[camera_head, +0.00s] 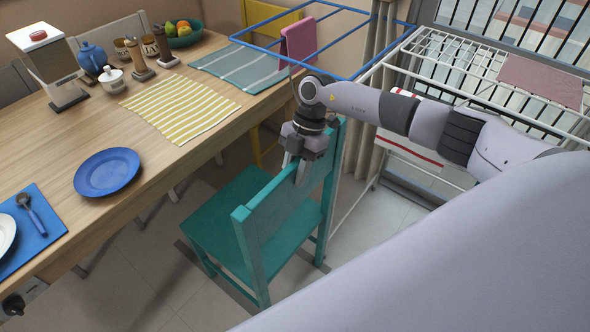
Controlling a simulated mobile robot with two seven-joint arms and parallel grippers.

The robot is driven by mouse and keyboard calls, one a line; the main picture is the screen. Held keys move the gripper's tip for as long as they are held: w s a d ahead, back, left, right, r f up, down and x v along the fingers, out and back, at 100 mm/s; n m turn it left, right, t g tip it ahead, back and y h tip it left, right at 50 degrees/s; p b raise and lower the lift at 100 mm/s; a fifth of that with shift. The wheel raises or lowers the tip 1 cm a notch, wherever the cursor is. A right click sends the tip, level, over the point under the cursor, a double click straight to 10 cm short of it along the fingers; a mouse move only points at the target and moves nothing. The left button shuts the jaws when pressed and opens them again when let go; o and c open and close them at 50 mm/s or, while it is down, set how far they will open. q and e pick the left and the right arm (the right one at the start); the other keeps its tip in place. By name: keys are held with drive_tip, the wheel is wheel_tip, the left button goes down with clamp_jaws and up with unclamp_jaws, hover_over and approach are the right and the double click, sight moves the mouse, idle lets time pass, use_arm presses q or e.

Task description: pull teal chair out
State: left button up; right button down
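The teal chair (205,225) stands on the floor at the right side of the wooden table, its seat towards the table. Its backrest (270,228) faces me. My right gripper (295,170) points down at the top rail of the backrest, with one finger on each side of the rail. I cannot tell whether the fingers press on it. A dark and grey part at the lower left edge (25,295) looks like my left gripper, beside the table edge. It is mostly cut off and its fingers do not show clearly.
The wooden table (150,185) holds a blue plate (107,172), a yellow striped mat (180,107) and several dishes. A white drying rack (362,190) stands right of the chair, and a yellow chair (270,22) beyond the table. Some bare floor (125,285) shows before the teal chair.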

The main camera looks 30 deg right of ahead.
drive_tip(key=c, duration=1)
unclamp_jaws()
drive_tip(key=shift+s+d, duration=0.1)
drive_tip(key=shift+s, duration=0.05)
drive_tip(key=shift+o, duration=0.2)
drive_tip(key=shift+r, duration=0.2)
drive_tip(key=v, duration=0.6)
drive_tip(key=shift+d+r+b, duration=0.25)
drive_tip(key=shift+r+b, duration=0.05)
drive_tip(key=shift+b, duration=0.05)
drive_tip(key=shift+a, duration=0.1)
